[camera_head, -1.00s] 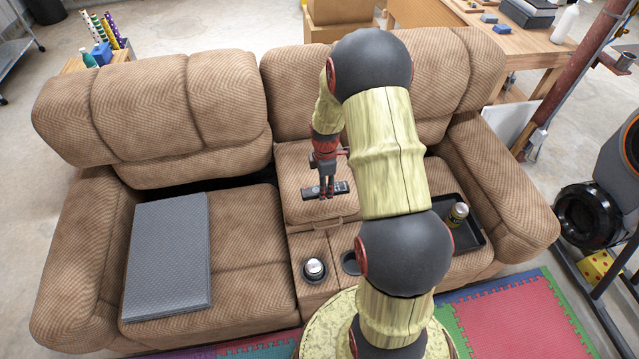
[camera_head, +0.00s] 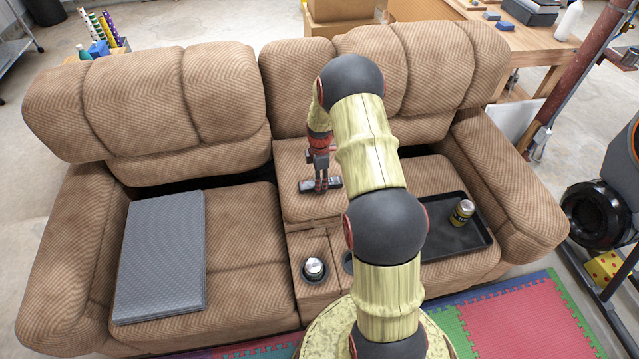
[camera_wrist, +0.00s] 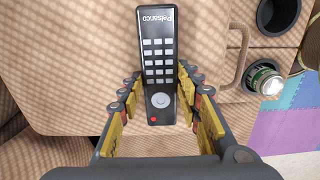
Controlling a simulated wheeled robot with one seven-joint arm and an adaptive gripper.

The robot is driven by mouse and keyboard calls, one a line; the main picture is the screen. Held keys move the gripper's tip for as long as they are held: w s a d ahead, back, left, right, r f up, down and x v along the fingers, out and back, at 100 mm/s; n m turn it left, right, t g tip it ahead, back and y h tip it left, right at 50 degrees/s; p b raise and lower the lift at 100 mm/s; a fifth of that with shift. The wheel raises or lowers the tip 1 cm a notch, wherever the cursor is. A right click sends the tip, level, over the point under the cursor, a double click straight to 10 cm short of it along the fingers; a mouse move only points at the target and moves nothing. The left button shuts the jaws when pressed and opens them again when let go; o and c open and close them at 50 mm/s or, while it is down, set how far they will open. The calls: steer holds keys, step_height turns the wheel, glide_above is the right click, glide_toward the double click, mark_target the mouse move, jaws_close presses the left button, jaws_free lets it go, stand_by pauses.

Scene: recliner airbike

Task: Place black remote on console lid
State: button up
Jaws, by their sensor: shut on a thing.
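The black remote (camera_head: 310,186) is at the console lid (camera_head: 292,207), the brown padded top between the two seats. In the wrist view the remote (camera_wrist: 159,60) shows grey buttons and a red button at its near end. My gripper (camera_head: 321,188) is over the lid, with its fingers around the remote. In the wrist view my gripper (camera_wrist: 160,100) is shut on the remote, one finger on each side of its lower part. The remote looks flat and very close to the lid; I cannot tell if it touches.
In front of the lid are cup holders, one with a can (camera_head: 314,267). A grey folded mat (camera_head: 160,255) lies on the left seat.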

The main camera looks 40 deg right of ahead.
steer(key=shift+r, duration=0.1)
steer(key=shift+f, duration=0.2)
steer(key=o, duration=1.2)
steer(key=shift+r, duration=0.15)
